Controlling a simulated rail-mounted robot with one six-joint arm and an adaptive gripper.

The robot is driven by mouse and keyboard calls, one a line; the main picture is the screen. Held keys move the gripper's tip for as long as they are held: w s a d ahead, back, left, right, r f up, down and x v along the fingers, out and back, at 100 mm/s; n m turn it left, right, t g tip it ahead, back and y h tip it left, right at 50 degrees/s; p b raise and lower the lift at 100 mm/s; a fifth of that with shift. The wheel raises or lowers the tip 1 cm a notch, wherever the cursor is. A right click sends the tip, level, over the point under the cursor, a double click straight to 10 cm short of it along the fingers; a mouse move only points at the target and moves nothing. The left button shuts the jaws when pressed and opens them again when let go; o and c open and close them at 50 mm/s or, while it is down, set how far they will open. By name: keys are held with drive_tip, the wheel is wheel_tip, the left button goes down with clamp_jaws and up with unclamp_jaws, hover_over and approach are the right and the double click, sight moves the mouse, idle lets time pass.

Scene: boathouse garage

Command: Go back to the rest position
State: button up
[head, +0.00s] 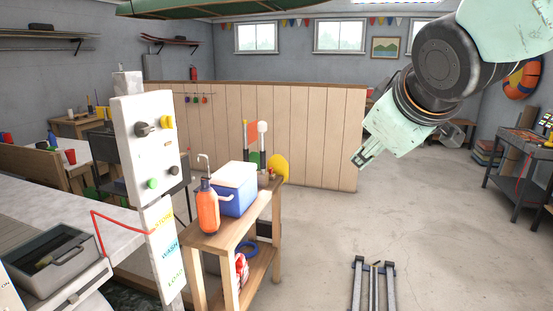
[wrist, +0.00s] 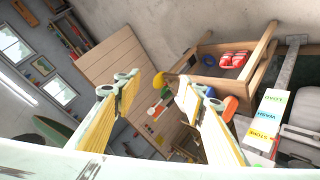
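My gripper (head: 363,158) is raised at the upper right of the head view, in the air over the open floor and in front of the wooden partition. It is pale green and points down and to the left. In the wrist view, my gripper (wrist: 162,84) shows two pale fingers well apart with nothing between them. The wrist view is strongly tilted.
A wooden cart (head: 228,239) holds a blue cooler (head: 233,190) and an orange bottle (head: 207,208). A white control panel (head: 146,150) stands left. A plank partition (head: 310,135) is behind. Floor (head: 320,230) right of the cart is mostly clear. A dark workbench (head: 515,165) stands far right.

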drive_tip(key=s+f+m+g, duration=0.2)
drive_tip(key=s+f, duration=0.2)
drive_tip(key=s, duration=0.7)
drive_tip(key=s+f+m+g, duration=0.2)
drive_tip(key=s+f+m, duration=0.1)
drive_tip(key=s, duration=0.9)
drive_tip(key=s+f+m+g, duration=0.2)
drive_tip(key=s+f, duration=0.3)
drive_tip(key=s, duration=0.6)
drive_tip(key=shift+s+m+g, duration=0.15)
drive_tip(key=shift+m+g, duration=0.25)
drive_tip(key=shift+m, duration=0.3)
drive_tip(key=shift+d, duration=0.1)
